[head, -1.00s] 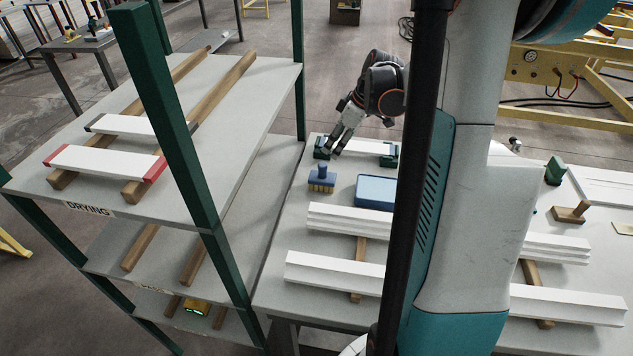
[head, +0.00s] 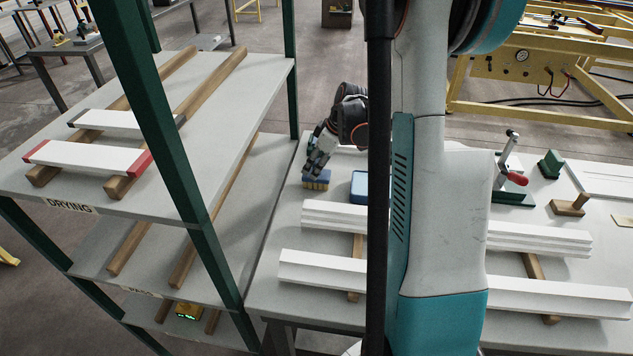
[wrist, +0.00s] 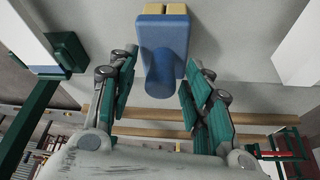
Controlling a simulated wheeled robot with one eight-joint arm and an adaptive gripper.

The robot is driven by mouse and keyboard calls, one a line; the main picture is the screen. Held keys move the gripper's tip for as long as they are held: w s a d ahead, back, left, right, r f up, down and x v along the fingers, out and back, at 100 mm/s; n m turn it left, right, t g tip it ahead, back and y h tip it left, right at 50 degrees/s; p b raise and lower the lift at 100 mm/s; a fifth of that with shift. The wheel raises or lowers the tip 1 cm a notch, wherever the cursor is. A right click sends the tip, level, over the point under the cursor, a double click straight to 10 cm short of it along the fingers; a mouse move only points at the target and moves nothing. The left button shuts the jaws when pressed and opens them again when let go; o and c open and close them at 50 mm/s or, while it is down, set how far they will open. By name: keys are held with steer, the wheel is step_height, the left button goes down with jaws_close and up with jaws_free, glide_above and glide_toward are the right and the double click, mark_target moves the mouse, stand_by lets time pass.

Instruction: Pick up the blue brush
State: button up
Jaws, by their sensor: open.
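The blue brush (head: 316,182) with tan bristles stands on the grey worktable, near its left edge in the head view. My gripper (head: 316,165) is right above the brush, partly covering it. In the wrist view the brush (wrist: 160,40) is at the top centre, its rounded blue handle pointing down the picture toward me. The fingers of my gripper (wrist: 160,68) are open on either side of the handle, with a visible gap on each side.
A blue box (head: 358,187) is just right of the brush, partly behind my arm. White boards (head: 335,215) lie in front. The green-posted drying rack (head: 190,170) stands close on the left. A green fixture (wrist: 60,55) shows in the wrist view.

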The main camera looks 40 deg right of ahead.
jaws_close()
steer(key=shift+r, duration=0.1)
step_height(320, 180, up, 20)
steer(key=p, duration=0.5)
stand_by(0.3)
